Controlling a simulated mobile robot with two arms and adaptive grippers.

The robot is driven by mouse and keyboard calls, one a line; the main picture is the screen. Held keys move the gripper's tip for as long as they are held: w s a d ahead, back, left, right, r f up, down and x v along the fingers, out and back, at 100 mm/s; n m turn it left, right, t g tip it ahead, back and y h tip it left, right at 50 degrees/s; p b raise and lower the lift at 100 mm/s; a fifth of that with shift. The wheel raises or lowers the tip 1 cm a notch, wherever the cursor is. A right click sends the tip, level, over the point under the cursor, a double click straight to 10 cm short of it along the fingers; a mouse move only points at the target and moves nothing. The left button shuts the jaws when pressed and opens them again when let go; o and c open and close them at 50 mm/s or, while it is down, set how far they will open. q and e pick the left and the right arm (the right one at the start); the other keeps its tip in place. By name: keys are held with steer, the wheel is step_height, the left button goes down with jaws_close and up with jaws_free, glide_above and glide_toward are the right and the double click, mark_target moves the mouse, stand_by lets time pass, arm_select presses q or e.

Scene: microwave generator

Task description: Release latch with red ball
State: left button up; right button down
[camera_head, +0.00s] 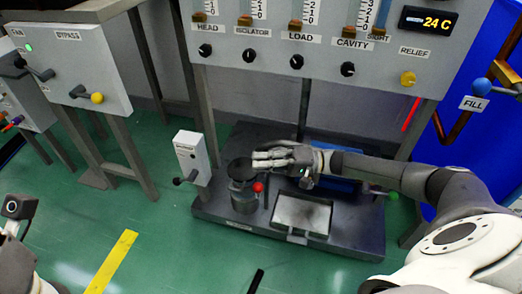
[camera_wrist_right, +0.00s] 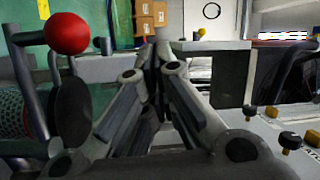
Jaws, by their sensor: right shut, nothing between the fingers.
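The red ball (camera_head: 258,187) is on the latch at the side of a grey canister (camera_head: 243,197) with a round black lid (camera_head: 241,169). My right gripper (camera_head: 256,158) is shut and empty, over the lid's right side and above the ball. In the right wrist view the red ball (camera_wrist_right: 67,33) sits on a grey rod left of my shut fingers (camera_wrist_right: 155,62), apart from them. A dark disc (camera_wrist_right: 73,109) stands below the ball there. The fingers of my left gripper do not show; only part of the left arm is at the lower left.
The canister stands on a dark platform beside a metal tray (camera_head: 301,214). A white box with a black lever (camera_head: 190,155) stands left of it. A gauge panel with knobs (camera_head: 330,45) hangs above. A green-ball handle (camera_head: 392,196) is at the right.

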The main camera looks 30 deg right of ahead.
steer(key=shift+r, duration=2.1)
